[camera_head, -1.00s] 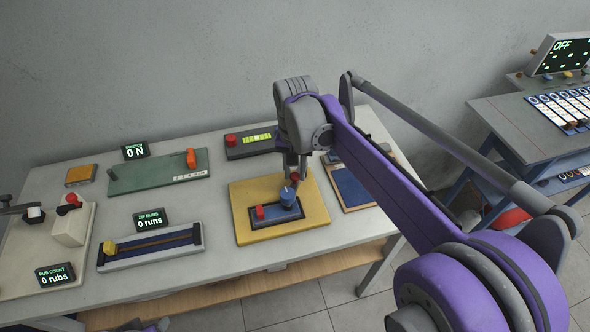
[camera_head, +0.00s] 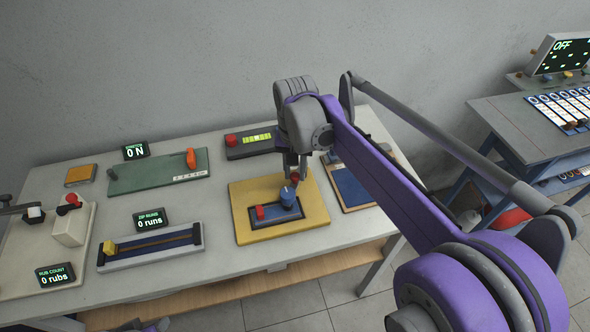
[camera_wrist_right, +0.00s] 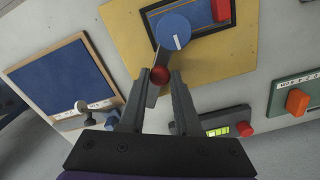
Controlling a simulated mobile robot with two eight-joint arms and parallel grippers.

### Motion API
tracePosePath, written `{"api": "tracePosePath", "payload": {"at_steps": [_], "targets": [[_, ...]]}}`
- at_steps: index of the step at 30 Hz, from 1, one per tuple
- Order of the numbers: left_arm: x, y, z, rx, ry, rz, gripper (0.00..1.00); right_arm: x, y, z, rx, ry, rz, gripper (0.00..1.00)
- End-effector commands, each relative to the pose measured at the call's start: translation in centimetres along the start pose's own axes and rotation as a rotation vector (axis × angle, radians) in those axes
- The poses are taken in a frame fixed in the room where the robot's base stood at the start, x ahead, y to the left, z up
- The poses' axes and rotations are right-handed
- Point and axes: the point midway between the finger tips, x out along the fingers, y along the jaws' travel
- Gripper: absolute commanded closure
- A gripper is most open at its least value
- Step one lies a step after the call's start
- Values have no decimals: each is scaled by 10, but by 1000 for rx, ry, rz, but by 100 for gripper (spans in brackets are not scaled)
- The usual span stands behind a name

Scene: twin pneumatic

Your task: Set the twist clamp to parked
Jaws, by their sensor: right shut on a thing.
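The twist clamp is a round blue knob (camera_head: 288,197) with a white line on top and a grey lever arm ending in a red ball (camera_wrist_right: 159,75). It stands on a dark blue plate on a yellow board (camera_head: 307,221), beside a red block (camera_head: 260,212). The blue knob also shows in the right wrist view (camera_wrist_right: 173,32). My right gripper (camera_head: 295,174) reaches down over the board; its fingers stand on either side of the red ball and are shut on it. The wrist view (camera_wrist_right: 158,73) shows the lever arm running between the fingers. My left gripper is not clearly seen.
A black box with a green display and red button (camera_head: 253,142) lies behind the board. A framed blue panel (camera_head: 352,186) is close on the right. A yellow-handled slider (camera_head: 150,246) and a green board (camera_head: 160,172) lie on the left.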

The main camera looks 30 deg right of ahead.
Motion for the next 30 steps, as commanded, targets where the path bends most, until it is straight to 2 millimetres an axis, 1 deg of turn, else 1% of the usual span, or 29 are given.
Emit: {"api": "tracePosePath", "payload": {"at_steps": [7, 13, 17, 30], "targets": [[0, 0, 0, 0, 0, 0, 50, 0, -2, -1, 26, 0, 0, 100], [-2, 0, -1, 0, 1, 0, 50, -1, -8, -2, 117, 0, 0, 100], [-3, 0, -2, 0, 2, 0, 50, -1, -14, -5, 216, 0, 0, 100], [-7, 0, -6, 0, 5, 0, 50, -1, -37, -20, 630, 0, -1, 100]]}}
